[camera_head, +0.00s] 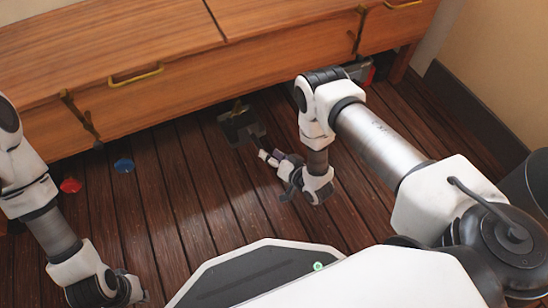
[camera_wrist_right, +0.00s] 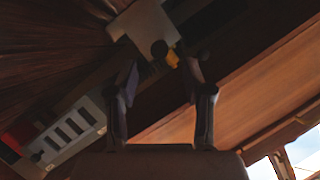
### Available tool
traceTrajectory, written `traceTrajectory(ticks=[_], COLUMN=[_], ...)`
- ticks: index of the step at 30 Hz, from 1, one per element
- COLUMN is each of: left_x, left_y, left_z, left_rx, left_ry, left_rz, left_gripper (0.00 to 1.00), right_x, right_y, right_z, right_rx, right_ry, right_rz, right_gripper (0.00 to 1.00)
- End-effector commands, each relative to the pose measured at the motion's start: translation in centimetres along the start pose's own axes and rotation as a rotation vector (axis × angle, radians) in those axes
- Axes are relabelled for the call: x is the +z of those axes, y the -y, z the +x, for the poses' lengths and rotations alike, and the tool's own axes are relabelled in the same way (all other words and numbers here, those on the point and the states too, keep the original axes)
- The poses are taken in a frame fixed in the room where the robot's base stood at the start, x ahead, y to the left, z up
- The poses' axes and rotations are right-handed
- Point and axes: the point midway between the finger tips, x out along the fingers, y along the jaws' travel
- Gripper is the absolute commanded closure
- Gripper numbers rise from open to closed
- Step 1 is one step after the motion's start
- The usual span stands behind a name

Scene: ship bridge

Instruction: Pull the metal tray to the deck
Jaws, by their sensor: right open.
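The metal tray (camera_head: 236,121) appears as a dark grey piece at the front edge under the wooden bench. In the right wrist view a pale grey plate, apparently the tray (camera_wrist_right: 140,28), lies ahead of the fingers, with a dark knob and a small yellow part near it. My right gripper (camera_head: 268,157) is low over the deck, just in front of the tray. Its fingers (camera_wrist_right: 163,75) are apart with nothing held between them; contact with the tray cannot be told. My left gripper (camera_head: 138,290) is at the lower left, away from the tray; its fingers are partly hidden.
The wooden bench (camera_head: 170,85) with brass handles spans the back. A red disc (camera_head: 70,185) and a blue disc (camera_head: 124,165) lie on the planks at left. A slotted grey box (camera_wrist_right: 75,130) sits under the bench's right part. The middle deck (camera_head: 190,210) is clear.

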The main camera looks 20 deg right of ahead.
Motion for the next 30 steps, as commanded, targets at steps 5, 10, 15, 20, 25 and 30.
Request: traceTrajectory(ticks=[5,10,15,20,25,30], left_x=[-0.2,-0.7,-0.9,-0.9,-0.9,-0.9], left_y=[0.1,0.1,0.1,0.1,0.1,0.1], left_z=[2.5,4.1,4.5,4.3,4.3,4.3], left_rx=[-0.001,-0.002,-0.003,-0.003,-0.003,-0.003], left_ry=[-0.005,-0.019,-0.026,-0.027,-0.026,-0.026], left_rz=[-0.001,0.005,0.008,0.008,0.008,0.008], left_gripper=[1.0,1.0,1.0,1.0,1.0,1.0], right_x=[0.5,0.4,0.1,0.1,0.1,0.1], right_y=[-0.3,-0.2,0.0,0.0,0.0,0.0], right_z=[3.2,5.8,6.7,6.7,6.7,6.7], right_rx=[-0.004,-0.003,-0.001,-0.001,-0.001,0.0], right_ry=[-0.003,-0.002,0.0,0.0,0.0,0.0], right_rz=[-0.001,0.0,0.0,0.001,0.001,0.001], right_gripper=[0.49,0.49,0.49,0.49,0.81,1.0])
